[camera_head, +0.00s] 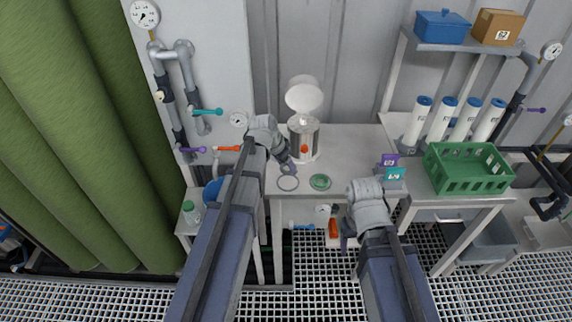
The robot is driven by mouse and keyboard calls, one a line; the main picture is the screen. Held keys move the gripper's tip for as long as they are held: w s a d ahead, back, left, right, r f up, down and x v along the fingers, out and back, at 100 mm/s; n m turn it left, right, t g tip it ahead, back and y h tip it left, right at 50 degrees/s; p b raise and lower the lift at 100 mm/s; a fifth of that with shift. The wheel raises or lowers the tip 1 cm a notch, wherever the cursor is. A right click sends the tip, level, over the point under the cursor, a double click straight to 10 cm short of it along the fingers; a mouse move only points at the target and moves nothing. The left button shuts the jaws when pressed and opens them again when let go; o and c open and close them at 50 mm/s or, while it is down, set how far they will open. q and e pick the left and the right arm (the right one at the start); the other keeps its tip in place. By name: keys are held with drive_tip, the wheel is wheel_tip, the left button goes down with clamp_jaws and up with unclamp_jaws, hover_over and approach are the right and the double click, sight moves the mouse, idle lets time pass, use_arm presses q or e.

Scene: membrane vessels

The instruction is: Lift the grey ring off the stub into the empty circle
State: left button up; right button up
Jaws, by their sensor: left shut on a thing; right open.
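My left gripper (290,170) is shut, low over the front of the white table, with its fingertips at the far edge of a thin grey round outline (288,183). What it grips is small and partly hidden; it is most likely the grey ring. I cannot tell whether the outline is that ring or a circle marked on the table. A green ring (320,182) lies to the right of it. Behind stands a cylindrical vessel (303,143) with its round lid (304,95) raised and an orange-red part at its front. My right gripper (348,243) is open and empty, in front of the table edge.
Purple and teal labelled blocks (391,168) stand at the table's right. A green crate (467,168) and several white cylinders with blue caps (442,120) are further right. Pipes with teal, purple and orange valve handles (207,112) are at the left. The table's right middle is clear.

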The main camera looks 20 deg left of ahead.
sight(282, 172)
use_arm(q)
drive_tip(key=shift+f, duration=0.15)
drive_tip(key=shift+f+b, duration=3.2)
drive_tip(key=shift+b, duration=0.05)
drive_tip(key=shift+f, duration=0.15)
drive_tip(key=o, duration=1.4)
drive_tip(key=p+v, duration=0.7)
drive_tip(key=v, duration=0.1)
drive_tip(key=shift+f, duration=0.1)
